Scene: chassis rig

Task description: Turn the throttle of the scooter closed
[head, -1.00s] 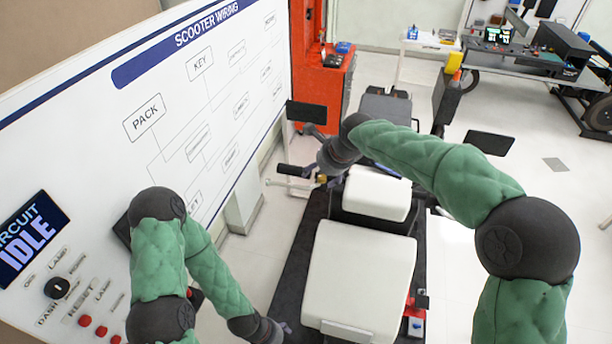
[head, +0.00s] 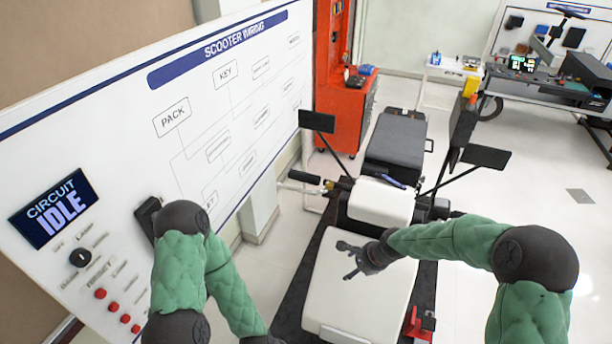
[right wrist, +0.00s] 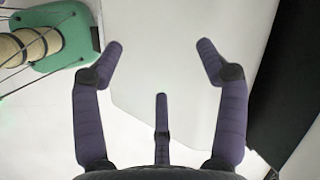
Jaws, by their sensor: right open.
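The scooter shows in the head view with a large white seat-like panel (head: 345,285) and a smaller white part (head: 380,203) behind it. A dark handlebar grip (head: 304,177) sticks out at the scooter's left side. I cannot tell its throttle angle. The other handlebar end is largely hidden behind my right arm. My right gripper (head: 345,260) is over the large white panel, below and to the right of the dark grip and apart from it. In the right wrist view its fingers (right wrist: 160,75) are spread and empty before a white surface. My left gripper is cut off below the head view.
A white wiring board (head: 120,150) with an IDLE display (head: 54,208) stands along the left. Mirrors (head: 318,121) (head: 486,156) rise beside the scooter. A red cabinet (head: 345,110) and a bench (head: 555,85) stand behind.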

